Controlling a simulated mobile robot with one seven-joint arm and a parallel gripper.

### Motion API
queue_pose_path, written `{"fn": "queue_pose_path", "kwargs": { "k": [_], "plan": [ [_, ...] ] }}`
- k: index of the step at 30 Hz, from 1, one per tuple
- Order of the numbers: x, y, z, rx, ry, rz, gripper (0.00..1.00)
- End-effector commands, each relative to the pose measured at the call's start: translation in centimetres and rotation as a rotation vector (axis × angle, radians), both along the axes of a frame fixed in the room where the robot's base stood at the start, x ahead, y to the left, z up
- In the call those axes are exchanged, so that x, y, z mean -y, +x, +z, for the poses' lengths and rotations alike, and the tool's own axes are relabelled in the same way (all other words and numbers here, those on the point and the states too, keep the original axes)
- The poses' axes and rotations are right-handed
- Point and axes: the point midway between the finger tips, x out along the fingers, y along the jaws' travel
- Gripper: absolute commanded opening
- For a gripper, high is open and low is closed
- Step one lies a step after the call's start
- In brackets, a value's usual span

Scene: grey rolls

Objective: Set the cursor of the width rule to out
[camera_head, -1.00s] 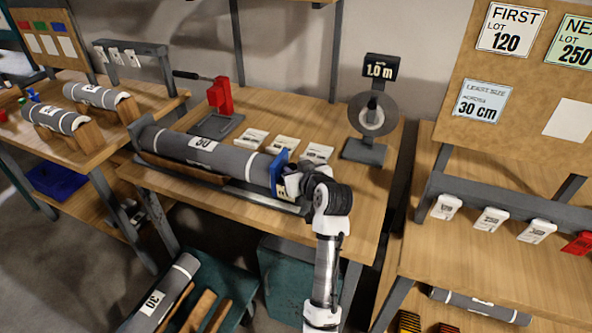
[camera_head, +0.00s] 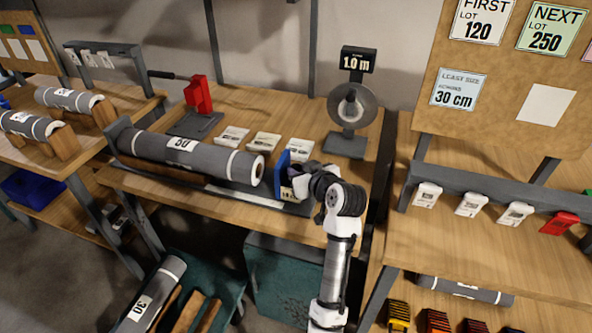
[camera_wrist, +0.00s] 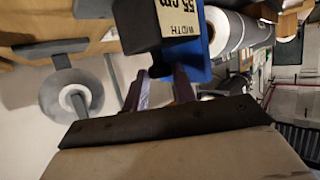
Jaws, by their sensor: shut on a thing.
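The blue cursor (camera_head: 281,170) stands upright on the width rule (camera_head: 243,197), a dark rail with a pale strip along the front of the middle bench. A gap shows between the cursor and the right end of the large grey roll (camera_head: 180,154) marked 50. My gripper (camera_head: 298,180) is shut on the cursor from its right side. In the wrist view, the fingers (camera_wrist: 163,76) meet the blue cursor (camera_wrist: 213,62), whose dark block carries a label reading WIDTH and 55 cm. The exact contact is partly hidden by the gripper in the head view.
Several white cards (camera_head: 264,142) lie behind the roll. A rack of tags (camera_head: 469,204) stands at right. The bench right of my gripper is narrow.

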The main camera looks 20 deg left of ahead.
Motion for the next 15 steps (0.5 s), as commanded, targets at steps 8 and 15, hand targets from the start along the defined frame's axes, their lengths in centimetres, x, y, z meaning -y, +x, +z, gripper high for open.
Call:
{"fn": "queue_pose_path", "kwargs": {
  "k": [8, 15],
  "plan": [
    [-0.06, 0.02, 0.07, 0.002, 0.001, 0.0, 0.35],
    [0.53, -0.53, 0.26, 0.001, 0.0, -0.001, 0.35]
  ]
}}
